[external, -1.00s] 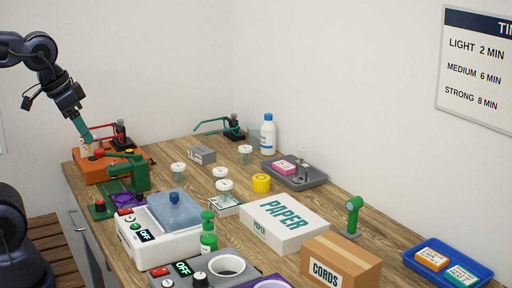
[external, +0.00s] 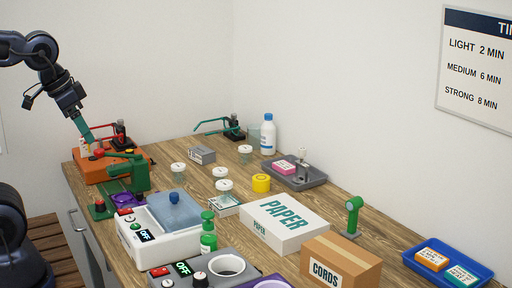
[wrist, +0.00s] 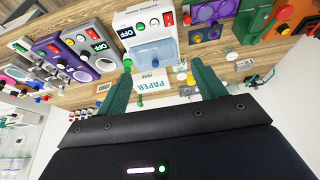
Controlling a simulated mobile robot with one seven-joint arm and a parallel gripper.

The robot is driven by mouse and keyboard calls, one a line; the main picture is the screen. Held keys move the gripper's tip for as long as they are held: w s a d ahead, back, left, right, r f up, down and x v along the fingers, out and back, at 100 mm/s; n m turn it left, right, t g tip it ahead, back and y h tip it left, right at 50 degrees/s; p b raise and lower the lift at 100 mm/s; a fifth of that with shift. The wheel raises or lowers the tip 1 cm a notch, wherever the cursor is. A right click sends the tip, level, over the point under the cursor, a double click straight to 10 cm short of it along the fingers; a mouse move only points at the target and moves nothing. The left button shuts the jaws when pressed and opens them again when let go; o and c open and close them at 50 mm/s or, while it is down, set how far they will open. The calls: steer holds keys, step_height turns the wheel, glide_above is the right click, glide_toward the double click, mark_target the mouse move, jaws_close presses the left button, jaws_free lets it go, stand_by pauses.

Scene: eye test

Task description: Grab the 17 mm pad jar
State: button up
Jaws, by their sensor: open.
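Several small clear jars with white lids stand on the wooden table. One is at the left (external: 178,168), two are close together in the middle, a rear one (external: 220,173) and a front one (external: 224,186), and one is farther back (external: 245,150). The lid markings are too small to read, so I cannot tell which is the 17 mm pad jar. My gripper (external: 94,143) is over the orange device at the table's far left, apart from the jars. In the wrist view my gripper (wrist: 162,64) has its green fingers spread with nothing held between them.
An orange device (external: 92,172) and a green press (external: 141,176) stand at the left. A yellow jar (external: 261,184), a grey tray (external: 315,178), a white bottle (external: 268,136) and a PAPER box (external: 300,239) surround the jars. A white bath (external: 150,247) stands in front.

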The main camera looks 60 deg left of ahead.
steer(key=w+a+m+g, duration=0.1)
steer(key=w+a+m, duration=0.15)
steer(key=w, duration=1.05)
steer(key=m+h, duration=0.3)
steer(key=m, duration=0.4)
glide_above(218, 170)
steer(key=s+a, duration=0.2)
step_height(218, 170, down, 20)
steer(key=shift+g, duration=0.3)
steer(key=x, duration=0.5)
steer(key=shift+f, duration=0.1)
steer(key=shift+a+x, duration=0.2)
steer(key=shift+x, duration=2.65)
steer(key=shift+c, duration=0.2)
steer(key=c, duration=1)
